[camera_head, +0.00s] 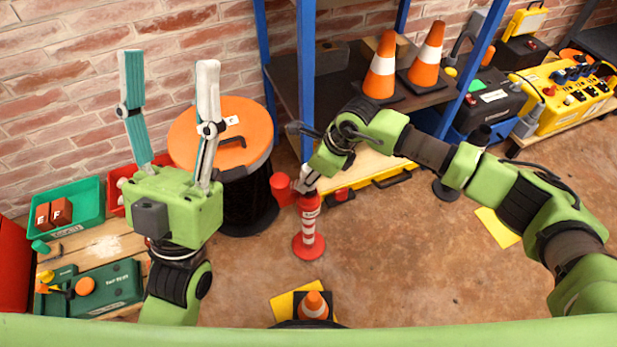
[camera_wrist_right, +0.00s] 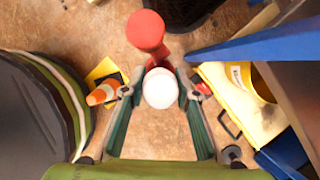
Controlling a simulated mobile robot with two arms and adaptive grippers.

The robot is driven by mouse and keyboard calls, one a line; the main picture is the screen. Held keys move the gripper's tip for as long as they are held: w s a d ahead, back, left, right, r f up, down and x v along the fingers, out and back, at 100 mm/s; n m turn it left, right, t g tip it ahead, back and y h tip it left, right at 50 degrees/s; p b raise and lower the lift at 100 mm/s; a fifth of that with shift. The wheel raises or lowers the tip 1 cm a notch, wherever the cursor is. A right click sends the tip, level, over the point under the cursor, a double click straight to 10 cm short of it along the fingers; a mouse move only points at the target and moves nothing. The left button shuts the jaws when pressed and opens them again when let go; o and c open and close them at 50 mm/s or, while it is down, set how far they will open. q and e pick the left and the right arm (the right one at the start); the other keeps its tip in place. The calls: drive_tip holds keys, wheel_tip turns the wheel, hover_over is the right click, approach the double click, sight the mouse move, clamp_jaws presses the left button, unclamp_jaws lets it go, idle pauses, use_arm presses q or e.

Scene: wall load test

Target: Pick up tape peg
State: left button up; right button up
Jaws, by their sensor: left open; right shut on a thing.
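The tape peg (camera_head: 309,222) is a red and white striped post with a round red base. It is upright, and whether its base touches the floor is unclear. A red cylinder (camera_head: 282,190) sticks out at its top left; in the right wrist view the cylinder (camera_wrist_right: 146,30) lies above the peg's round white top (camera_wrist_right: 158,88). My right gripper (camera_head: 305,182) is shut on the peg near its top, with a finger on either side of the white top in the wrist view. My left gripper (camera_head: 170,66) is open and empty, fingers up, at the left.
An orange-topped drum (camera_head: 190,138) stands left of the peg. A blue-framed shelf (camera_head: 308,85) with cones (camera_head: 381,68) is behind it. A small cone (camera_head: 314,304) stands in front. Green trays (camera_head: 97,292) lie at left. Floor at right is mostly clear.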

drive_tip(key=s+r+p, duration=0.1)
drive_tip(key=s+r, duration=0.1)
drive_tip(key=r, duration=0.1)
drive_tip(key=shift+s+d, duration=0.1)
drive_tip(key=shift+s, duration=0.05)
use_arm(q)
drive_tip(key=w+d+f+g+y+p, duration=0.1)
drive_tip(key=w+f+g+y+p, duration=0.1)
drive_tip(key=w+f+g, duration=0.6)
wheel_tip(320, 180, down, 12)
drive_tip(key=w+g+y+p, duration=0.1)
drive_tip(key=w+g+y, duration=0.1)
drive_tip(key=g, duration=0.2)
drive_tip(key=shift+w+a+f+g+y+p, duration=0.2)
drive_tip(key=shift+a+g+y+p, duration=0.1)
drive_tip(key=shift+a, duration=0.1)
use_arm(e)
drive_tip(key=s+r, duration=0.6)
drive_tip(key=s, duration=0.5)
drive_tip(key=shift+s+d+r, duration=0.2)
drive_tip(key=shift+s+r, duration=0.05)
drive_tip(key=shift+r, duration=0.05)
